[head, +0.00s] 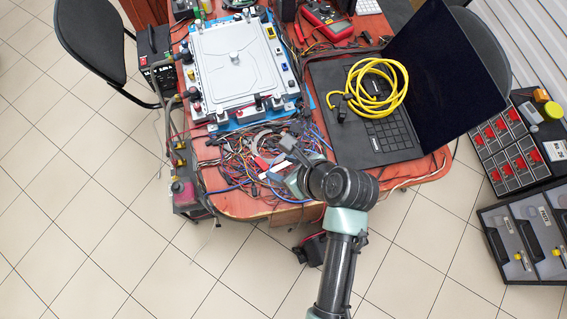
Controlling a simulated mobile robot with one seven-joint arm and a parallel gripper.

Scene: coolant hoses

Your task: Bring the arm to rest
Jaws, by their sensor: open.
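My arm rises from the bottom of the head view and bends at a dark joint over the table's front edge. My gripper (287,143) is at the end of the wrist, above a tangle of thin wires (240,160) on the red-brown table (240,207). It is open, with nothing seen between its fingers. It is small here and blends with the dark wires behind it. A coiled yellow hose (402,88) lies on the open black laptop (350,147), right of my gripper and apart from it.
A white plate-like fixture (235,62) on a blue base stands at the table's back left. A red multimeter (327,18) lies behind the laptop. Black chairs (90,40) flank the table. Cases with red bins (505,150) are at right. The tiled floor at left is clear.

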